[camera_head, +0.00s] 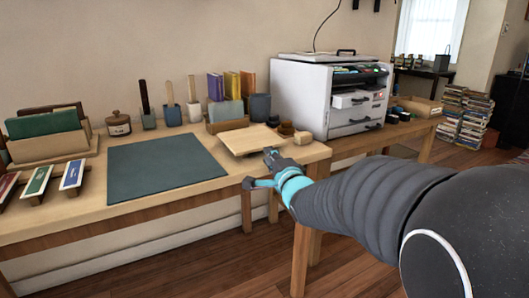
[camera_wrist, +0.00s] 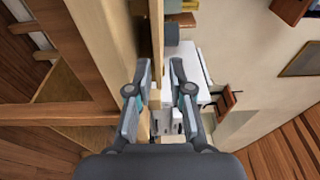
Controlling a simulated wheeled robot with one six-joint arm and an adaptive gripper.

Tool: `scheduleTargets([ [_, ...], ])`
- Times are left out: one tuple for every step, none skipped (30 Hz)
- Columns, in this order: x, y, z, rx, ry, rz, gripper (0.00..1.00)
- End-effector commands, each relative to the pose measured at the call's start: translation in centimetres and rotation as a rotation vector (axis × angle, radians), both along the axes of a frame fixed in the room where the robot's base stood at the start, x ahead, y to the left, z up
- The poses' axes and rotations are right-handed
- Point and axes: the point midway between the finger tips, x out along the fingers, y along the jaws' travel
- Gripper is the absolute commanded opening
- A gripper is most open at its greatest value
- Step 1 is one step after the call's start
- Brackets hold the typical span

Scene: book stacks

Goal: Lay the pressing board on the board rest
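The pressing board, a pale flat wooden board (camera_head: 248,139), lies level at the right part of the wooden table, slightly raised above the top. What holds it up is mostly hidden beneath it, and I cannot clearly make out the board rest. My gripper (camera_head: 270,158) is at the board's front right edge in the head view. In the wrist view my gripper (camera_wrist: 160,72) has its two fingers apart, with a thin wooden edge (camera_wrist: 157,30), likely the board's, ahead between them. I see no clear contact with the fingers.
A dark green mat (camera_head: 165,166) covers the table's middle. Book holders (camera_head: 48,148) stand left, and cups and upright books (camera_head: 232,86) at the back. A white printer (camera_head: 325,98) stands right of the board. Small round brown items (camera_head: 286,128) sit close behind it.

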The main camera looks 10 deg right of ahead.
Motion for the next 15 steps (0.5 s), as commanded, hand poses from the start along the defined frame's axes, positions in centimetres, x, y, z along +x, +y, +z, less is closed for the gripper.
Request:
scheduleTargets([
  [-0.9,-0.2,0.0,0.0,-0.001,-0.001,0.2],
  [-1.4,-0.2,0.0,0.0,-0.002,-0.001,0.2],
  [-2.0,-0.3,-0.1,0.001,0.0,-0.002,0.2],
  [-2.4,-0.4,0.0,0.001,-0.001,-0.002,0.2],
  [-2.8,-0.5,0.0,0.001,-0.001,-0.002,0.2],
  [-3.2,-0.5,0.0,0.0,0.0,-0.001,0.2],
  [-3.5,-0.5,0.0,0.0,0.0,-0.001,0.2],
  [-3.7,-0.5,0.0,0.0,0.0,-0.001,0.2],
  [-4.0,-0.6,-0.1,0.0,0.0,-0.001,0.2],
  [-4.2,-0.6,-0.1,0.0,0.0,-0.001,0.2],
  [-4.3,-0.6,-0.1,0.001,0.001,-0.001,0.2],
  [-4.4,-0.6,-0.1,0.001,0.001,-0.001,0.2],
  [-4.5,-0.6,-0.1,0.001,0.001,0.0,0.2],
  [-4.5,-0.6,-0.1,0.001,0.001,0.0,0.2],
  [-4.6,-0.6,-0.1,-0.002,0.002,-0.001,0.2],
])
